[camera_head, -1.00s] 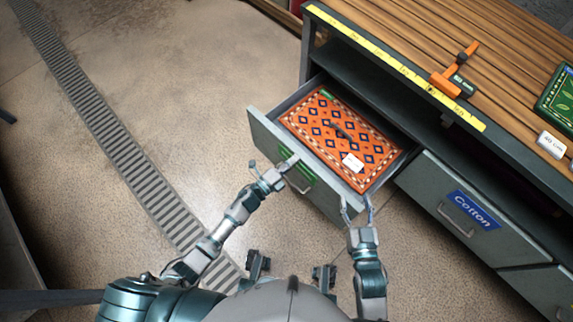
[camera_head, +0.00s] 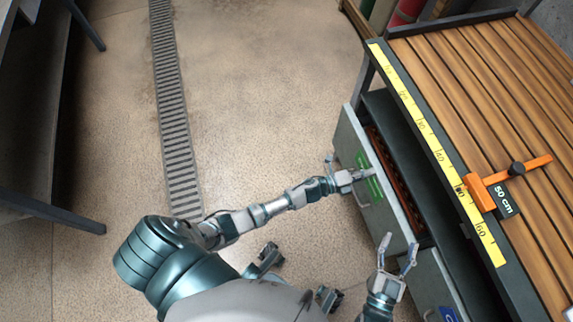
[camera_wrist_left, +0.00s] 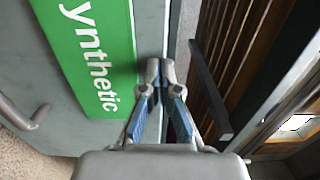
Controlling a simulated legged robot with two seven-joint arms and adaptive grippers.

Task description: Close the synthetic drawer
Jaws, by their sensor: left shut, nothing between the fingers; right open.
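The synthetic drawer (camera_head: 352,128) is part open, its grey front standing a little out from the bench in the head view. A strip of patterned rug (camera_head: 385,170) shows inside it. Its green label (camera_wrist_left: 95,50) reads "ynthetic" in the left wrist view. My left gripper (camera_head: 369,174) is shut and empty at the drawer front, over the label; the wrist view shows its closed fingertips (camera_wrist_left: 160,72) by the label's edge. I cannot tell whether they touch. My right gripper (camera_head: 398,249) is open and empty near the drawer's lower right corner.
The slatted bench top (camera_head: 490,90) has a yellow ruler (camera_head: 430,140) on its edge and an orange clamp-like tool (camera_head: 500,185) with a "50 cm" tag. A blue-labelled drawer (camera_head: 447,314) is at the bottom. Open floor with a drain grate (camera_head: 175,120) lies left.

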